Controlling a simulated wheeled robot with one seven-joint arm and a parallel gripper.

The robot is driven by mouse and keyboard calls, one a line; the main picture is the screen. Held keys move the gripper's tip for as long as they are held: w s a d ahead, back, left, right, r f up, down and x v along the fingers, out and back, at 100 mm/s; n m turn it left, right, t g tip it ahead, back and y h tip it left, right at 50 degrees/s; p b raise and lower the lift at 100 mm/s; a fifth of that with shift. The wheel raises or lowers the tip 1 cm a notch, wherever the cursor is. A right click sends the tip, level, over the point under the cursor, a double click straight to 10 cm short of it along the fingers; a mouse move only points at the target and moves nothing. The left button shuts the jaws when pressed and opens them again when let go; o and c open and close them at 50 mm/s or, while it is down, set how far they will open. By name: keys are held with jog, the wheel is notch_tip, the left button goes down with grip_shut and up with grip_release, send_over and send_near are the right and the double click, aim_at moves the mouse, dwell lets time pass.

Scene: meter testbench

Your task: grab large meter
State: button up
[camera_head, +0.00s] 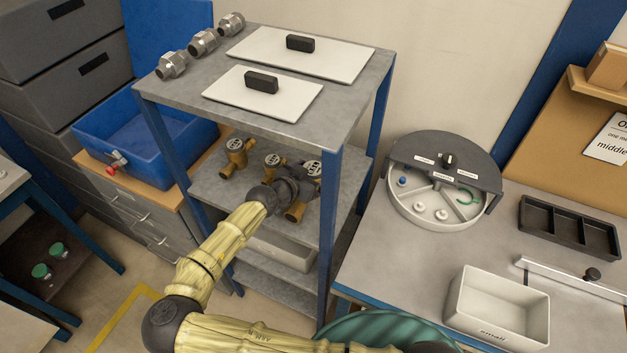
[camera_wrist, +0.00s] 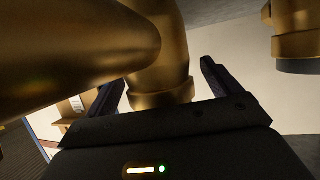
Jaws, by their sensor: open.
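Brass meters stand on the middle shelf of the grey rack. In the head view, the left meter (camera_head: 235,155) and the smaller middle meter (camera_head: 272,162) show white dials. The right meter (camera_head: 296,212) looks largest and is partly covered by my gripper (camera_head: 292,187), which reaches into the shelf. In the wrist view my gripper (camera_wrist: 160,80) is open, with one dark finger on each side of a thick brass pipe part (camera_wrist: 165,60). I cannot tell whether the fingers touch it. Another brass end (camera_wrist: 295,35) shows at the upper right, outside the fingers.
Blue rack posts (camera_head: 328,235) and the top shelf (camera_head: 205,72) enclose my arm's end. White lids with black handles and several metal fittings lie on top. A grey bin (camera_head: 282,250) sits on the lower shelf. A workbench (camera_head: 400,265) with trays stands to the right.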

dwell(0.4)
grip_shut()
jog(key=shift+r, duration=0.15)
